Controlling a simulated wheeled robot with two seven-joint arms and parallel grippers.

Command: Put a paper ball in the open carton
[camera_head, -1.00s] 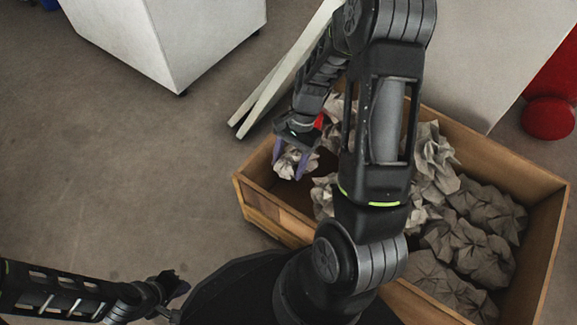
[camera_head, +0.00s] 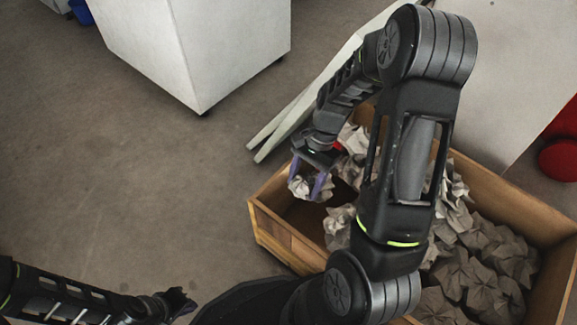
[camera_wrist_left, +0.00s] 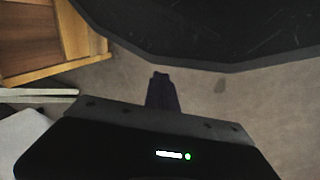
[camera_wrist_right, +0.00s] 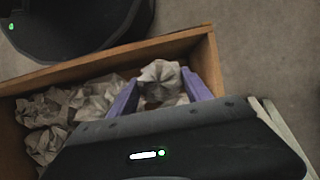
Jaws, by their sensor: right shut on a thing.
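My right gripper (camera_head: 311,182) is shut on a crumpled grey paper ball (camera_head: 304,187), with its purple fingers on either side. It holds the ball over the far left end of a wooden crate (camera_head: 281,231) filled with several more paper balls (camera_head: 483,262). In the right wrist view the held ball (camera_wrist_right: 160,80) sits between the two fingers, near the crate's wall (camera_wrist_right: 152,49). My left gripper (camera_head: 177,304) is low at the lower left, away from the crate; the left wrist view shows its fingers (camera_wrist_left: 161,91) close together and empty. No open carton can be made out.
A white cabinet (camera_head: 194,45) stands at the back left. Pale panels (camera_head: 300,113) lean behind the crate, by a light grey surface (camera_head: 520,75). A red object (camera_head: 560,158) is at the right. The floor left of the crate is clear.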

